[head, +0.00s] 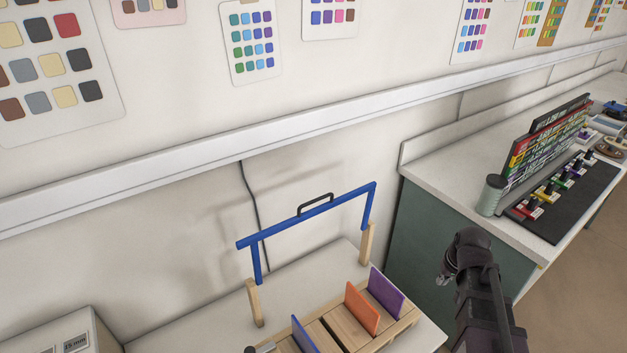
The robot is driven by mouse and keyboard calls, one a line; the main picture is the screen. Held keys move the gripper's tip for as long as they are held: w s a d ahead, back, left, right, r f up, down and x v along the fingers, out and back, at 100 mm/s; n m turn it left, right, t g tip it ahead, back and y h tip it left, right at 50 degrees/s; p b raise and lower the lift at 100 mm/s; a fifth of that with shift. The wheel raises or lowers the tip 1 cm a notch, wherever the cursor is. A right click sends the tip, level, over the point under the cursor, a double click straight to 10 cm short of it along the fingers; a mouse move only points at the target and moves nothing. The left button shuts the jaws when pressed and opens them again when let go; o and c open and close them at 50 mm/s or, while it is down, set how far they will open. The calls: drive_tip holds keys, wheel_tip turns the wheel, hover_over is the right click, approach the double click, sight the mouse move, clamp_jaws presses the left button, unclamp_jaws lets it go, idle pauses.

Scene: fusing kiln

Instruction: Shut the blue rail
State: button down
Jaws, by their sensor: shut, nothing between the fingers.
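The blue rail (335,204) is a bar with a black handle (315,204) on its top and a blue leg bent down at each end. It stands raised above the wooden rack (400,328), its legs meeting two light wooden posts (255,302) at the back of the rack. Upright panels stand in the rack: an orange one (362,308), a purple one (386,292) and a blue one (304,336). The rack's front is cut off by the picture's lower edge. Part of my dark arm shows at the lower right, apart from the rail; I cannot make out my gripper.
A green-sided counter (432,236) stands right of the rack, bearing a grey-green cylinder (491,195) and a black mat (562,224) with small coloured items. A pale box (68,335) is at lower left. The wall behind carries a white ledge (170,165) and a hanging cable (252,205).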

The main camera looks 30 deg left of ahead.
drive_tip(key=w+a+r+n+y+p, duration=0.1)
drive_tip(key=a+r+p, duration=0.4)
drive_tip(key=a, duration=0.8)
drive_tip(key=a+r+n+t+y+p, duration=0.1)
drive_tip(key=a+r+n+p, duration=0.3)
drive_tip(key=a+r, duration=0.4)
drive_tip(key=w+a+r+n+y+p, duration=0.1)
drive_tip(key=a+r+p, duration=0.6)
drive_tip(key=a, duration=1.1)
drive_tip(key=shift+w+a+r+n+y, duration=0.2)
drive_tip(key=shift+w+a+n+y, duration=0.15)
drive_tip(key=shift+n+y, duration=0.6)
drive_tip(key=shift+f, duration=0.2)
drive_tip(key=b+x, duration=0.9)
drive_tip(key=x, duration=0.1)
drive_tip(key=shift+s+d+f, duration=0.1)
drive_tip(key=shift+s+d, duration=0.15)
drive_tip(key=shift+d, duration=0.35)
drive_tip(key=shift+s+d+f, duration=0.15)
drive_tip(key=shift+s+d, duration=0.1)
drive_tip(key=shift+d, duration=0.4)
drive_tip(key=shift+s+d+f, duration=0.1)
drive_tip(key=shift+s+d, duration=0.15)
drive_tip(key=shift+d, duration=0.35)
drive_tip(key=shift+d, duration=0.1)
